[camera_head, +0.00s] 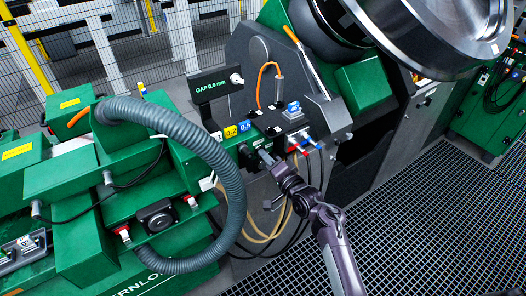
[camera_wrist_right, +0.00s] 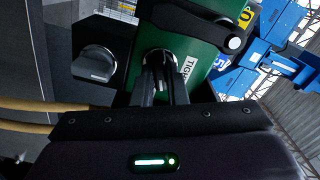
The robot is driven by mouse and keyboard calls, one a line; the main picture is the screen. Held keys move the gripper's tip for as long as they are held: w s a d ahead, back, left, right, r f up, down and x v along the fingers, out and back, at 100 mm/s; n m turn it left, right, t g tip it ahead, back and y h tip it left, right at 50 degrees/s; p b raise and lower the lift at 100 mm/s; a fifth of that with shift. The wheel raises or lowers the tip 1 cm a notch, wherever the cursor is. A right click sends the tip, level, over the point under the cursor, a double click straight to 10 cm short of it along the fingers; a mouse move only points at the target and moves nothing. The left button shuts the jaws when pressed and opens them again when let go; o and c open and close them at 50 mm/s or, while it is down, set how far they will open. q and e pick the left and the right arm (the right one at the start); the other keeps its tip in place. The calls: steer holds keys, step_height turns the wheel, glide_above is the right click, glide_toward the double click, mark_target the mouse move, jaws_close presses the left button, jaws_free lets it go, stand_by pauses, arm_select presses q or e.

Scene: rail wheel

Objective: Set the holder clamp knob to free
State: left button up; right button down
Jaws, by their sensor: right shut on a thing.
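My right gripper (camera_head: 264,158) reaches in from the lower right to the front of the green block with the yellow and blue number tags. In the right wrist view my right gripper (camera_wrist_right: 164,68) has its two fingers close together, shut on a small dark knob (camera_wrist_right: 158,57) on the green face. A white label beside it (camera_wrist_right: 188,68) reads "TIGH…", its end cut off. The fingers hide most of the knob, so I cannot tell where it points. My left gripper is not in view.
A grey knob (camera_wrist_right: 95,62) on a dark plate and a black lever (camera_wrist_right: 218,32) flank the fingers. A "GAP 0.0 mm" display (camera_head: 214,86) stands above. A thick grey hose (camera_head: 205,150) arcs at left. A large metal wheel (camera_head: 440,35) is at upper right. Cables hang near my wrist.

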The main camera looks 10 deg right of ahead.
stand_by(0.4)
steer(key=m+p, duration=0.3)
steer(key=m, duration=0.1)
steer(key=shift+r+m, duration=0.1)
steer(key=shift+m, duration=0.2)
steer(key=c, duration=1.3)
jaws_free()
